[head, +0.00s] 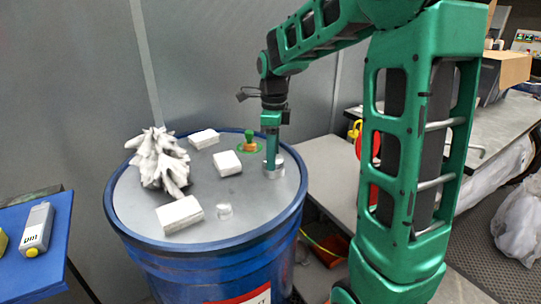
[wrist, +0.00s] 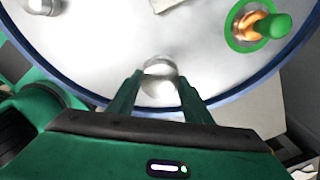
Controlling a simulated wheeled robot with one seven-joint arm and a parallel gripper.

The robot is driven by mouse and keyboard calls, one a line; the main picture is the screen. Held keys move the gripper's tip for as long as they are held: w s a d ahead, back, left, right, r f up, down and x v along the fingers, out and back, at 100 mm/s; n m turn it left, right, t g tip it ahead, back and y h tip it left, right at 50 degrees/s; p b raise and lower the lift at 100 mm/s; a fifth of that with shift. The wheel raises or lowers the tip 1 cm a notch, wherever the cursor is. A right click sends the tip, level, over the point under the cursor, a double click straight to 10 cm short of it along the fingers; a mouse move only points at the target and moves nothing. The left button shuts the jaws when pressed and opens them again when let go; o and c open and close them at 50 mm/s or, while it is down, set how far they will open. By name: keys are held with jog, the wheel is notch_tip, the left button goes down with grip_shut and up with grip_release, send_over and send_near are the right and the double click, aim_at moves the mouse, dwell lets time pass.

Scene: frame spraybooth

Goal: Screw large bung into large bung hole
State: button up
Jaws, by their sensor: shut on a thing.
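The large bung (head: 273,171) is a short silvery cylinder near the right edge of the drum lid (head: 206,230). My gripper (head: 272,160) points straight down above the lid and is shut on the bung. In the wrist view, the bung (wrist: 160,92) lies between the two green fingers of my gripper (wrist: 160,78). The large bung hole cannot be made out; the bung and fingers cover that spot. I cannot tell how deep the bung sits. A smaller silvery bung (head: 224,211) is on the lid at the front; it also shows in the wrist view (wrist: 41,5).
On the blue drum (head: 200,275) lid are several white blocks (head: 180,214), a crumpled whitish heap (head: 162,165) and a green-and-orange fitting (head: 249,143) close behind my gripper. A blue surface with a bottle (head: 37,229) is at left. A grey bench (head: 330,175) is at right.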

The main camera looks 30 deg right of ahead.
jog(key=shift+m, duration=0.5)
jog(key=m, duration=0.4)
jog(key=shift+m, duration=0.3)
jog(key=o, duration=0.8)
